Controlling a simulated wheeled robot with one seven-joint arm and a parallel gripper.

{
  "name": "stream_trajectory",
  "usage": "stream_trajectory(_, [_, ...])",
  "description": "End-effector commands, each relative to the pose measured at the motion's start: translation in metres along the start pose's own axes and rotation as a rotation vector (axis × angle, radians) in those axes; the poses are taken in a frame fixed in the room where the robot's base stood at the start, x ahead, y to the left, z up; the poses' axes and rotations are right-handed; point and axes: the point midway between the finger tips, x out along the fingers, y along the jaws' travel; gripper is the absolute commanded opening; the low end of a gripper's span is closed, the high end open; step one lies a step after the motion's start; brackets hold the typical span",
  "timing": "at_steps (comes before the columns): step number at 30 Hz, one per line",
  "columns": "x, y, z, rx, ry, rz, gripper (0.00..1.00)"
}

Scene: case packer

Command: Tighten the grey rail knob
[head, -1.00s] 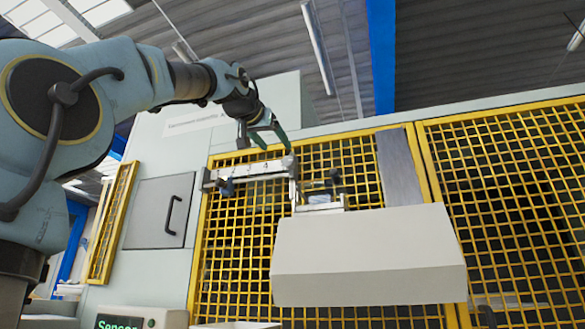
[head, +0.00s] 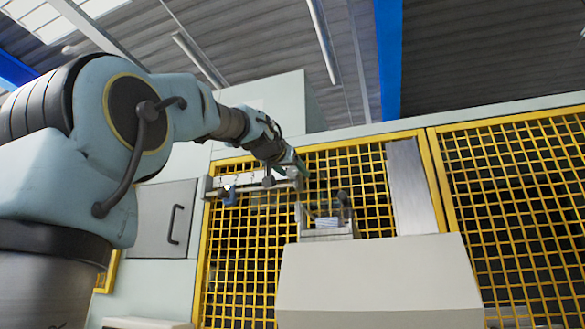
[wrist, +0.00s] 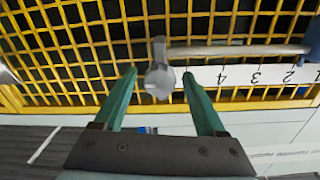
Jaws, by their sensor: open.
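The grey rail knob (wrist: 159,82) shows in the middle of the wrist view, at one end of the rail (wrist: 245,50). My gripper (wrist: 159,74) is open. One green finger stands on each side of the knob, with a gap on both sides. I cannot tell how deep the knob sits between the fingers. In the head view my gripper (head: 299,178) is at the right end of the rail (head: 248,187) and hides the knob there.
A numbered white scale strip (wrist: 255,76) runs along the rail. A blue part (head: 229,196) is toward the rail's left end. Yellow mesh guarding (head: 255,260) stands behind. A dark knob (head: 342,199) and a large pale box-shaped cover (head: 380,280) are lower right.

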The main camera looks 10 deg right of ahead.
Motion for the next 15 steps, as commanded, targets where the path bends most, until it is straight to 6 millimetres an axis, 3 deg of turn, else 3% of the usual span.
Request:
stream_trajectory(6, [0.0001, 0.0002, 0.0005, 0.0, 0.0, 0.0, 0.71])
stream_trajectory(15, [0.0, 0.0003, 0.0004, 0.0, -0.001, 0.0, 0.37])
